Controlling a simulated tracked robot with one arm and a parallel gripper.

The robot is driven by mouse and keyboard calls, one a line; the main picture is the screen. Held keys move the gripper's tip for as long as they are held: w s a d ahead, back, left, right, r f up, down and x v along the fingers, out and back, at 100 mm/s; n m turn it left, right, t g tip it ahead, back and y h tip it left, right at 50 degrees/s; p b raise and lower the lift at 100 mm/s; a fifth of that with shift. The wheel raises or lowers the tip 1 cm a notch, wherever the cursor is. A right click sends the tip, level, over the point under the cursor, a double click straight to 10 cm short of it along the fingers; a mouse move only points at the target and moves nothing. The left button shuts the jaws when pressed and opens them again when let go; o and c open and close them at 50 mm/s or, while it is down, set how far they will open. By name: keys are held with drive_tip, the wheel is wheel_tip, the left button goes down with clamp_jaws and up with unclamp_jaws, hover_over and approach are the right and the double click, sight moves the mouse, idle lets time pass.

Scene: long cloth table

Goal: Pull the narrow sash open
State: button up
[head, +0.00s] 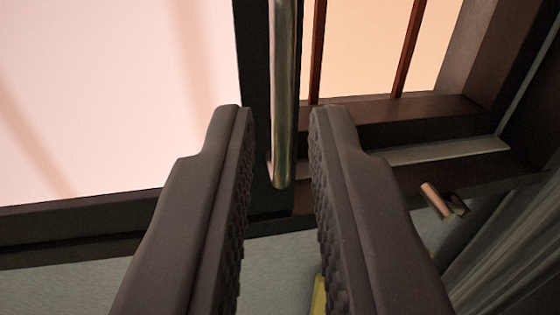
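A metal bar handle (284,90) runs upright on the dark frame (257,130) of the sash in the head view. Its lower end curves in to the frame. My gripper (280,112) is open, with one dark finger on each side of the handle in the picture. A gap shows between each finger and the bar. I cannot tell how far the fingertips are from the handle in depth. Bright pale glass (110,95) fills the left, and a narrower orange-lit opening (375,45) with thin reddish bars is on the right.
A small metal catch (445,200) sticks out from the lower frame at right. A grey curtain (510,250) hangs at the lower right. A grey wall (80,287) lies below the frame. A yellow thing (319,295) is partly hidden behind the right finger.

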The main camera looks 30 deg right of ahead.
drive_tip(key=b+v, duration=0.1)
drive_tip(key=v, duration=0.5)
drive_tip(key=shift+b, duration=0.3)
drive_tip(key=shift+f, duration=0.15)
drive_tip(key=s+a+f+n+y, duration=0.2)
drive_tip(key=a+f+y, duration=0.1)
drive_tip(key=f, duration=0.3)
drive_tip(key=s+a+f+n+y+b, duration=0.1)
drive_tip(key=s+a+f+n+y, duration=0.1)
drive_tip(key=f, duration=0.5)
drive_tip(key=s+a+f+n+y+b, duration=0.1)
drive_tip(key=s+a+f+n+y, duration=0.1)
drive_tip(key=s+a+f+y, duration=0.2)
wheel_tip(320, 180, down, 3)
drive_tip(key=shift+a+f+n+y, duration=0.2)
drive_tip(key=shift+a+n+y, duration=0.2)
drive_tip(key=shift+y, duration=0.1)
